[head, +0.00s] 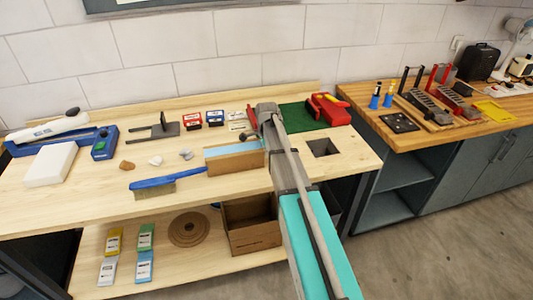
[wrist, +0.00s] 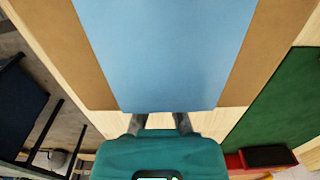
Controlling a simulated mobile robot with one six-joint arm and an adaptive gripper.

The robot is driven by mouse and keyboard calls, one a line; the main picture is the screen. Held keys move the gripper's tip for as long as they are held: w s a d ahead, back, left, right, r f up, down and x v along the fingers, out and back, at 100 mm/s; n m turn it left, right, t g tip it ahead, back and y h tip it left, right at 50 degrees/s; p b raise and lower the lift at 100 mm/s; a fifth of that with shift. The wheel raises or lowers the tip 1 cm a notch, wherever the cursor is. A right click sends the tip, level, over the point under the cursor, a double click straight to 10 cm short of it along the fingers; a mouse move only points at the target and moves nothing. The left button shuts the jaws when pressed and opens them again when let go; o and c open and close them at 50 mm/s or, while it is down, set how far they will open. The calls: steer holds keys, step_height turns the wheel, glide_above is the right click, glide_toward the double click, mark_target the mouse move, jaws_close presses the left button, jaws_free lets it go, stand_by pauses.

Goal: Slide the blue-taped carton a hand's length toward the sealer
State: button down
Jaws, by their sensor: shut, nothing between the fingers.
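The carton (head: 232,150) is a low brown box with a wide light-blue tape strip along its top. It lies on the wooden bench, mid-right. In the wrist view the carton (wrist: 165,50) fills the upper middle. The sealer (head: 62,127), blue with a long white arm, is at the bench's far left. My gripper (head: 247,136) is at the carton's right end, partly hidden by my arm. In the wrist view my gripper (wrist: 160,120) points at that end, shut and empty. I cannot tell whether it touches the carton.
Between carton and sealer lie small stones (head: 155,160) and a blue-handled brush (head: 155,184), the brush close to the carton's front left. A white block (head: 50,165) is before the sealer. A grey metal tool (head: 163,129) and small boxes (head: 192,120) lie behind. A square hole (head: 322,147) is right.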

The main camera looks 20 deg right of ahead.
steer(key=shift+d, duration=0.5)
steer(key=shift+s+d+r+p, duration=0.1)
steer(key=shift+d+r+p, duration=0.55)
steer(key=shift+d, duration=0.35)
step_height(320, 180, up, 9)
steer(key=p, duration=0.8)
steer(key=shift+f+p, duration=0.2)
steer(key=shift+p, duration=0.15)
steer(key=s+a+n, duration=0.7)
steer(key=s+n, duration=0.2)
steer(key=s, duration=0.3)
steer(key=s+a+n, duration=0.7)
steer(key=s+n, duration=0.2)
steer(key=s, duration=0.3)
steer(key=shift+a+n, duration=0.2)
steer(key=shift+n, duration=0.2)
